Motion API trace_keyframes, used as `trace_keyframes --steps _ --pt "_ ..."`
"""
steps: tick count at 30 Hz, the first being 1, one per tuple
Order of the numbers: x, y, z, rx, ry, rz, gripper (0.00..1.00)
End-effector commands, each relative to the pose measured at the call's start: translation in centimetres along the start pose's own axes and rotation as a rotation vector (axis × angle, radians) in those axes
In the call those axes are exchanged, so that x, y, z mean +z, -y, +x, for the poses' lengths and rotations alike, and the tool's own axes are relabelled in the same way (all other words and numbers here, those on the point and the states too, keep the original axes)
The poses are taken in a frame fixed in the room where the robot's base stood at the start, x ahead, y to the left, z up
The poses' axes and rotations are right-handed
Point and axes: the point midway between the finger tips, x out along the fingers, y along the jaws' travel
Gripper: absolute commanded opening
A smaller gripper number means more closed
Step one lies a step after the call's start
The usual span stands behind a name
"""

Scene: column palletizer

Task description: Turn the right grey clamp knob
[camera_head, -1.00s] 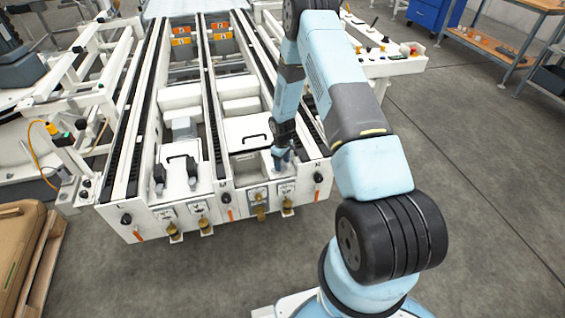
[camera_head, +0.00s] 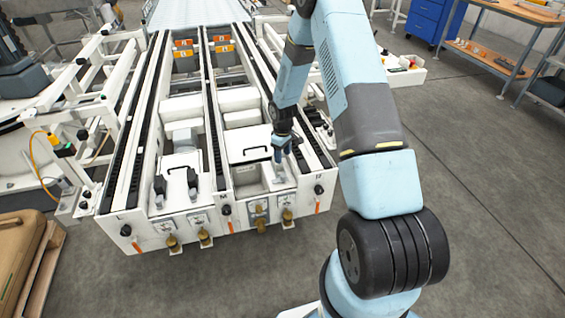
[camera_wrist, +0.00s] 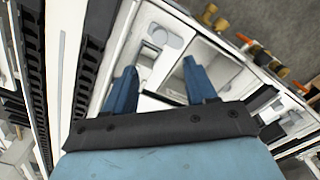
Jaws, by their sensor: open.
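My gripper (camera_head: 283,146) hangs over the front part of the machine's right bay. In the wrist view its two blue fingers (camera_wrist: 162,80) are spread apart, with nothing between them. A light grey rounded part (camera_wrist: 158,36), which looks like the grey knob, sits on a white plate beyond the fingertips, apart from them. In the head view it seems to be the small grey shape (camera_head: 280,178) just below the gripper; its turn position is too small to tell. A dark knob marked R (camera_head: 318,189) is at the right end of the front panel.
The white machine frame (camera_head: 225,228) has black rails beside each bay. A white lid with a black handle (camera_head: 250,150) lies behind the gripper. Two dark upright parts (camera_head: 192,180) stand in the left bay. Brass fittings (camera_head: 287,215) stick out of the front.

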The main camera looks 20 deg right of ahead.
Motion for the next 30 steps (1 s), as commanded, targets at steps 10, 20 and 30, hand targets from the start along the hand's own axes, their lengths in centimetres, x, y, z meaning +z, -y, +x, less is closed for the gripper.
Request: trace_keyframes --steps 10,20,30 --pt "0.0 0.1 -2.0 -0.001 0.0 -0.001 0.56" --pt "0.0 0.0 -2.0 0.0 0.0 -0.001 0.56" --pt "0.2 -0.3 -7.4 0.036 -0.016 0.038 0.56"
